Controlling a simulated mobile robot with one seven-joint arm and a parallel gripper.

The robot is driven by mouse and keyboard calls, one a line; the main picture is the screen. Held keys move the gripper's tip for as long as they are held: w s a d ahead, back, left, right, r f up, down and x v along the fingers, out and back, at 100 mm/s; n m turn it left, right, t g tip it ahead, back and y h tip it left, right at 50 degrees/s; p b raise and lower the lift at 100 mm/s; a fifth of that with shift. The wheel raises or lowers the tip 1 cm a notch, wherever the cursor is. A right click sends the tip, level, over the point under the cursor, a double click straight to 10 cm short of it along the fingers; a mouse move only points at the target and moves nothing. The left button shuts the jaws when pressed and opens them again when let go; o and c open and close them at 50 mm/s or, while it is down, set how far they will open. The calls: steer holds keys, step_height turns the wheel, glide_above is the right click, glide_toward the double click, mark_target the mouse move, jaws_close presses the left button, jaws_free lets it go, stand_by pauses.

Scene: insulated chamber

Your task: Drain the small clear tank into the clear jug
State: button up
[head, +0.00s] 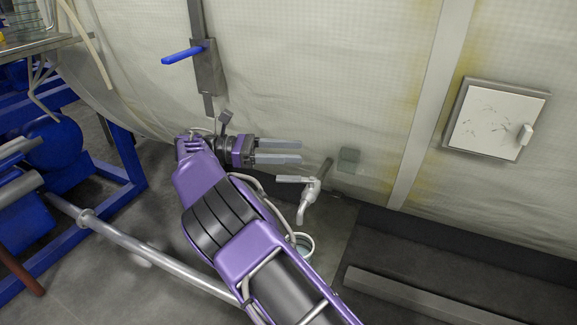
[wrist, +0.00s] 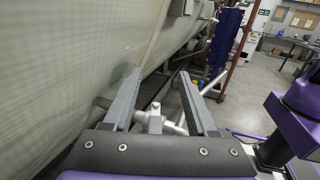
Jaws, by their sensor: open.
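My gripper (head: 300,152) is open and empty, its two grey fingers pointing right along the wall. A pale tap (head: 312,190) with a flat lever (head: 293,179) and a downturned spout stands out from the wall, just below and right of my fingertips in the head view. In the wrist view, the tap (wrist: 155,120) shows between and beyond the fingers, not touched. A small clear greenish block, perhaps the small tank (head: 349,160), is at the wall right of the tap. A round, clear-looking vessel, likely the jug (head: 303,242), is on the floor below the spout, partly hidden by my arm.
A blue-handled lever (head: 182,55) is on the wall above my gripper. A white wall hatch (head: 495,120) is at right. Blue framed machinery (head: 60,150) and a metal pipe (head: 140,247) lie at left. A low beam (head: 430,297) runs along the floor at right.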

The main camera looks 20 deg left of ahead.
steer(key=shift+r, duration=1.2)
